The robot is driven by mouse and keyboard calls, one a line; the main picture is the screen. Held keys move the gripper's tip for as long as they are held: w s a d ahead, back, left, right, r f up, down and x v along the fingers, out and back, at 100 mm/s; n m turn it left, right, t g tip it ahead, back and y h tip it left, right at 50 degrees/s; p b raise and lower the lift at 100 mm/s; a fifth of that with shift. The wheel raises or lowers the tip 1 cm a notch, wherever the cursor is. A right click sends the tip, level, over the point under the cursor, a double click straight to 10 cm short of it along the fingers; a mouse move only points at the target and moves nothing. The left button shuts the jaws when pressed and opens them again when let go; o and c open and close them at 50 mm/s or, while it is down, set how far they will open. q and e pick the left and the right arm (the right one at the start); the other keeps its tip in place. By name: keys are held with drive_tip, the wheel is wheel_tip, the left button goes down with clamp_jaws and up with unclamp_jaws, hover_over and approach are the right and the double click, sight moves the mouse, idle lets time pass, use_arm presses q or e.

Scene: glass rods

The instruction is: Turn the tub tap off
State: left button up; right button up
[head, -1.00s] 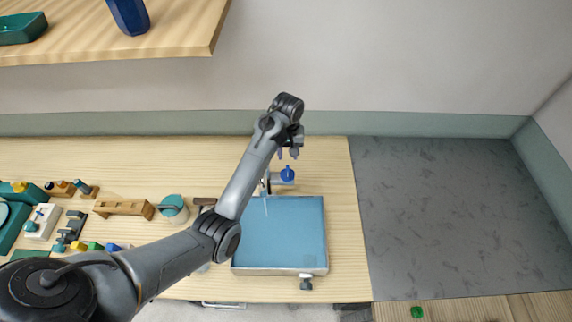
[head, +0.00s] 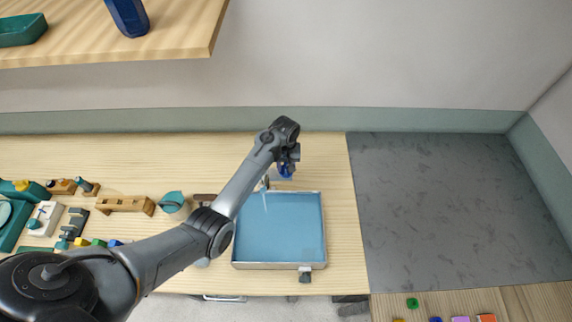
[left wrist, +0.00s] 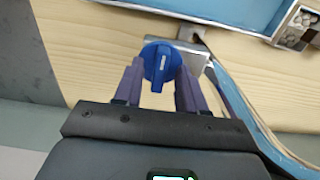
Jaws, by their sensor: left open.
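The tub (head: 262,266) stands on the wooden table and holds blue water. The tap's blue knob (head: 285,173) is at the tub's back edge, mostly covered by my left gripper (head: 290,163) in the head view. A thin pale stream shows below the spout. In the left wrist view the round blue knob (left wrist: 160,62), with a white mark on its raised bar, lies between the fingertips of my left gripper (left wrist: 159,76). The jaws are open, one finger on each side of the knob. I cannot tell whether either finger touches it. My right gripper is not in view.
A wooden block rack (head: 125,205), a teal cup (head: 172,202) and several small coloured items stand to the left. A shelf (head: 120,45) hangs at the upper left. A grey, bare surface (head: 450,200) lies to the right. The table behind the tap is clear.

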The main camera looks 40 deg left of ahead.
use_arm(q)
clamp_jaws()
drive_tip(key=shift+m, duration=0.3)
drive_tip(key=m, duration=0.3)
drive_tip(key=shift+m, duration=1.8)
unclamp_jaws()
